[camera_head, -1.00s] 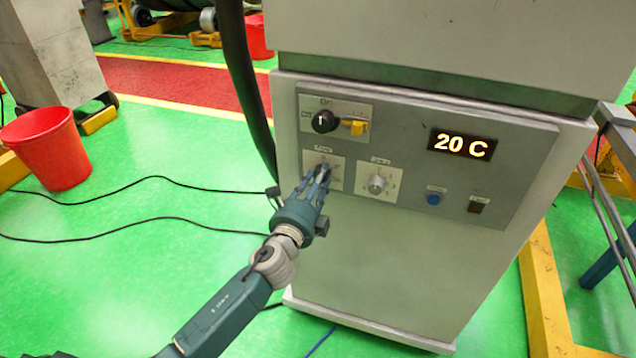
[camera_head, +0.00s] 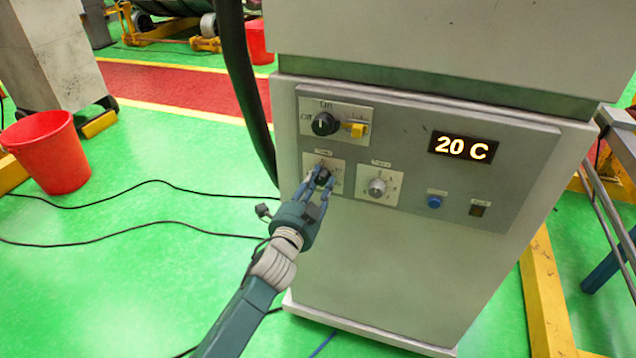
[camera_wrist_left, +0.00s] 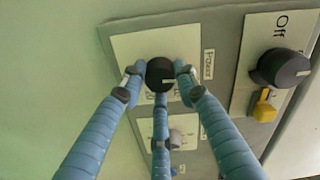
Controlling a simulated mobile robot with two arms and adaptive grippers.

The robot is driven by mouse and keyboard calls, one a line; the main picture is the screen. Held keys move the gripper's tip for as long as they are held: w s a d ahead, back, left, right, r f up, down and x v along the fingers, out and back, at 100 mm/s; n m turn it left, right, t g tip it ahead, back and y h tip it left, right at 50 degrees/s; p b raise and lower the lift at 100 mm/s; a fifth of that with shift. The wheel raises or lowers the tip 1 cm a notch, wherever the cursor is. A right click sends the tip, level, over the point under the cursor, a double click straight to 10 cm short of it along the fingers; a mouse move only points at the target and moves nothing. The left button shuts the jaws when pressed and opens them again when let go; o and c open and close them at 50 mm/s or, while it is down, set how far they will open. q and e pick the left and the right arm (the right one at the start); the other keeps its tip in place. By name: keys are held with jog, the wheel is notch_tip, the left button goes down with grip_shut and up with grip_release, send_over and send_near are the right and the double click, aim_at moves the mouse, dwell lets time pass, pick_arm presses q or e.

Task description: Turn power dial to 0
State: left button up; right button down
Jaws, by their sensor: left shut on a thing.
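The power dial (camera_head: 323,174) is a round black knob on a white plate on the machine's front panel. In the left wrist view the black dial (camera_wrist_left: 160,74) sits between the fingertips, next to a label reading "Power". My left gripper (camera_head: 321,177) reaches up to it from below, its blue fingers around the knob and shut on it. The left gripper's three fingers (camera_wrist_left: 158,82) also show in the wrist view. The dial's scale is mostly hidden by the fingers, and I cannot read its setting. My right gripper is not in view.
A black On/Off dial (camera_head: 325,124) and a yellow switch (camera_head: 357,130) sit above. A grey knob (camera_head: 377,187) is to the right. A display (camera_head: 463,147) reads "20 C". A blue button (camera_head: 434,201) lies below it. A red bucket (camera_head: 48,150) stands on the floor at left.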

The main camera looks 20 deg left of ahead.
pick_arm(q)
jog(key=shift+d+f+n, duration=0.1)
jog(key=shift+d+n, duration=0.05)
jog(key=shift+n, duration=0.25)
jog(key=o, duration=1.2)
jog(key=shift+c, duration=0.2)
jog(key=s, duration=1.2)
jog(key=shift+a, duration=0.2)
